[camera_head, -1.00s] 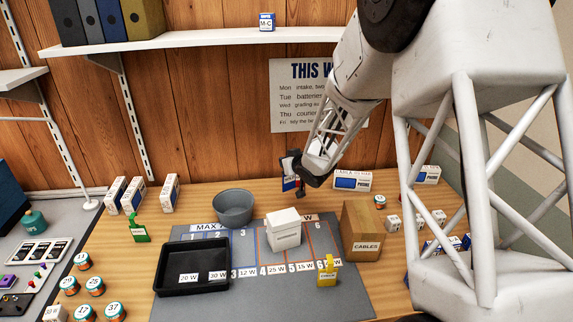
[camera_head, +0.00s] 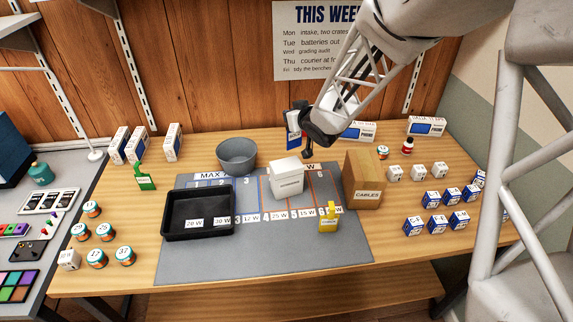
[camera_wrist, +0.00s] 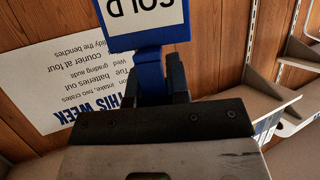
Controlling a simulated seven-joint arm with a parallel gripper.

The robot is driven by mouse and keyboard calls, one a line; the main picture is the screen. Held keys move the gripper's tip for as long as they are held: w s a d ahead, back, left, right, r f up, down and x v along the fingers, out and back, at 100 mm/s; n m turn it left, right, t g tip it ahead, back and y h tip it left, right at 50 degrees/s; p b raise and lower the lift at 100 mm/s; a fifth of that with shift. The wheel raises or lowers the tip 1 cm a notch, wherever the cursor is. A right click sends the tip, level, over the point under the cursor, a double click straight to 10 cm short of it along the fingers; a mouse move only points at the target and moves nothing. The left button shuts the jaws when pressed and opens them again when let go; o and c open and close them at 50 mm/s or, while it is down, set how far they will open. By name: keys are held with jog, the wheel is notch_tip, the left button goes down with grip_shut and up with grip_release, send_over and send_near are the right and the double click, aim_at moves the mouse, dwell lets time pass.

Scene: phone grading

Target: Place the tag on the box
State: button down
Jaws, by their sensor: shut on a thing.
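A blue tag with a white face reading "SOLD" (camera_wrist: 146,14) shows upside down in the wrist view. In the head view the tag (camera_head: 293,130) is held upright above the back of the bench. My gripper (camera_head: 306,132) is shut on its blue stem. The white box with a lid (camera_head: 287,178) stands on the grey mat, below and in front of the gripper, apart from the tag. A brown box marked "CABLES" (camera_head: 367,194) stands right of it. Which box the task means I cannot tell.
The black tray (camera_head: 197,226) and grey bowl (camera_head: 236,155) stand left of the white box. A yellow tag (camera_head: 328,218) stands at the mat's right, a green one (camera_head: 145,179) at the left. Small blue-and-white boxes (camera_head: 437,225) fill the right. The front mat is clear.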

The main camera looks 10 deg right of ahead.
jog(key=s+r, duration=0.2)
jog(key=s, duration=1.8)
jog(key=shift+a+r, duration=0.25)
jog(key=shift+a, duration=0.1)
jog(key=w+a+f, duration=0.1)
jog(key=w+a, duration=0.1)
jog(key=w, duration=1.3)
jog(key=shift+w+a+f, duration=0.15)
jog(key=shift+w+f, duration=0.1)
jog(key=shift+w, duration=0.1)
jog(key=shift+f, duration=0.1)
jog(key=shift+f, duration=1.65)
jog(key=shift+f, duration=0.15)
jog(key=c, duration=1.1)
grip_release()
